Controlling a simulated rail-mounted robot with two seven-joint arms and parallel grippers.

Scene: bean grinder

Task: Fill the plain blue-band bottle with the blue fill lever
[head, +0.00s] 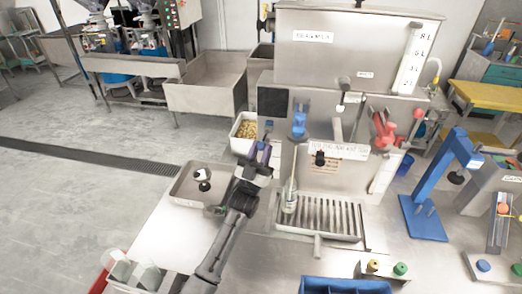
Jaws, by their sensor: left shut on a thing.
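A clear bottle (290,198) stands upright at the left end of the slatted drip tray (326,234), below the filling machine's front. Its band is too small to make out. The blue fill lever (299,122) is on the machine's front, upper left; a small blue end (269,125) shows further left. My left gripper (264,153) is shut at the machine's left front corner, just below that blue end. It appears to hold the lever's handle, but its fingers hide the contact. My right gripper is not in view.
A red lever (384,130) is on the machine's right side. A shallow metal tray (181,200) lies left of my arm. A white bin of yellow pieces (238,133) is behind my gripper. A blue stand (424,218) and blue crate (345,286) are to the right and front.

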